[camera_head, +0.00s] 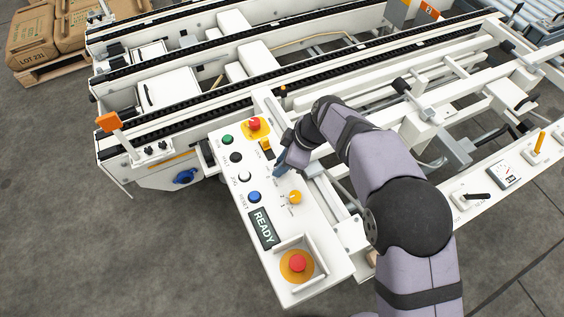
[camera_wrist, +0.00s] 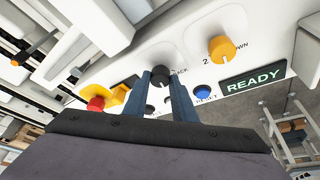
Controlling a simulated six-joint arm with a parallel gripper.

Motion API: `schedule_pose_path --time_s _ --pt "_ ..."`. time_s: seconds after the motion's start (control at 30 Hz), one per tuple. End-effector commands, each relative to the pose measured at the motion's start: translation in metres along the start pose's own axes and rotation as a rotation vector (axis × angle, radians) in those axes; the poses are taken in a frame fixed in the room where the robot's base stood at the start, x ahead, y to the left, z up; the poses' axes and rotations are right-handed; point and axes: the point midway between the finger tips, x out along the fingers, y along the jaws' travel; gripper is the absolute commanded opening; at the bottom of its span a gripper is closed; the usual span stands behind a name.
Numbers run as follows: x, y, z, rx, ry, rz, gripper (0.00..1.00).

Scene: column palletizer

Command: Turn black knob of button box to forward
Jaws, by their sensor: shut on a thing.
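The button box (camera_head: 233,178) is a white panel beside the conveyor frame. In the wrist view, the black knob (camera_wrist: 161,76) sits between the two blue fingertips of my gripper (camera_wrist: 163,84), which is shut on it. In the head view my gripper (camera_head: 280,168) reaches down onto the panel and hides the black knob. A label ending in "ACK" is partly visible beside the knob in the wrist view; the rest is covered. The knob's exact pointer direction cannot be told.
A yellow knob (camera_head: 295,197) is close to my gripper. A blue reset button (camera_head: 254,197), a READY display (camera_head: 263,228) and red emergency buttons (camera_head: 298,263) (camera_head: 254,124) are also on the panel. White conveyor rails (camera_head: 330,75) lie behind.

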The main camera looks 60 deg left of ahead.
Motion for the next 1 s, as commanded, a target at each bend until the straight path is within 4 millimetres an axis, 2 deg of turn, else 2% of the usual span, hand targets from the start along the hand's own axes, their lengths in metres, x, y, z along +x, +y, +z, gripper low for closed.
schedule_pose_path --time_s 0.27,0.73,1.0 --pt "0.0009 -0.0011 0.0001 0.122 0.001 0.052 0.02" --pt "-0.0012 -0.0039 -0.0023 0.447 0.001 0.186 0.02" --pt "-0.0009 -0.0044 -0.0024 0.561 0.001 0.233 0.02"
